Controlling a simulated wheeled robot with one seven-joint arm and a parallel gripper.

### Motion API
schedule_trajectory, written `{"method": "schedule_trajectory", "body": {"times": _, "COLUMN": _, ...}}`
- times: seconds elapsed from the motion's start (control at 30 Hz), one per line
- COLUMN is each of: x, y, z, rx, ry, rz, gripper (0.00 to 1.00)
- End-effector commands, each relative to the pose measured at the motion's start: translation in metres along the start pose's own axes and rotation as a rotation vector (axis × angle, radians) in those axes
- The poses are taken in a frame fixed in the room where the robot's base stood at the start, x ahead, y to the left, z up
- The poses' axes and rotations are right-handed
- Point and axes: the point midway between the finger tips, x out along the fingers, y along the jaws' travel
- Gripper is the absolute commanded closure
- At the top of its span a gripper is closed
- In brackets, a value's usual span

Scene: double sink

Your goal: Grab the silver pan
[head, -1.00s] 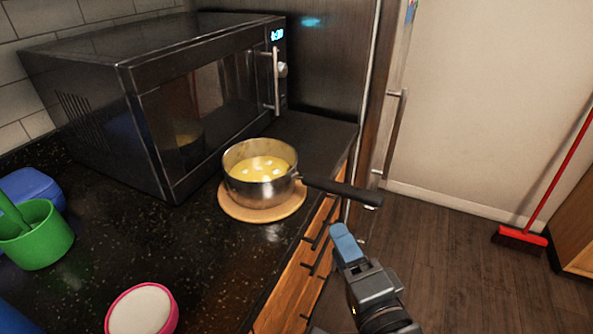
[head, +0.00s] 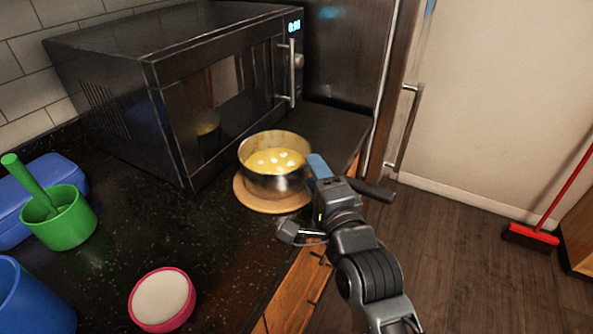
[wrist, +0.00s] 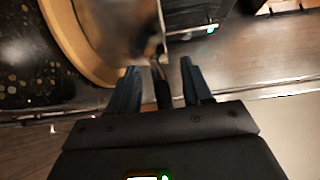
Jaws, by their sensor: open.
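The silver pan (head: 275,180) holds yellow liquid with pale pieces and stands on a round wooden board (head: 250,199) near the counter's edge. Its black handle (head: 375,190) points right, past the counter edge, and is partly hidden by my gripper (head: 317,163). In the wrist view, my open gripper (wrist: 158,75) has its two blue fingers on either side of the handle (wrist: 162,95), with gaps to both fingers. The pan's body (wrist: 125,25) is blurred ahead of the fingers, beside the board's rim (wrist: 75,45).
A black microwave (head: 170,85) stands directly behind the pan. A green mortar (head: 65,222), a blue container (head: 30,295) and a pink-rimmed bowl (head: 162,300) are on the counter at left. A red broom (head: 530,235) stands on the open floor at right.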

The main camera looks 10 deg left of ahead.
Motion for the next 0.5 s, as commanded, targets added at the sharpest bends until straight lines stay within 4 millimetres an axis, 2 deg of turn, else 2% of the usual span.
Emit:
{"method": "schedule_trajectory", "body": {"times": 0.23, "x": 0.0012, "y": 0.0003, "z": 0.0000, "rx": 0.000, "ry": 0.000, "rz": 0.000, "gripper": 0.52}}
{"method": "schedule_trajectory", "body": {"times": 0.5, "x": 0.0010, "y": 0.0003, "z": 0.0000, "rx": -0.001, "ry": 0.000, "rz": 0.000, "gripper": 0.77}}
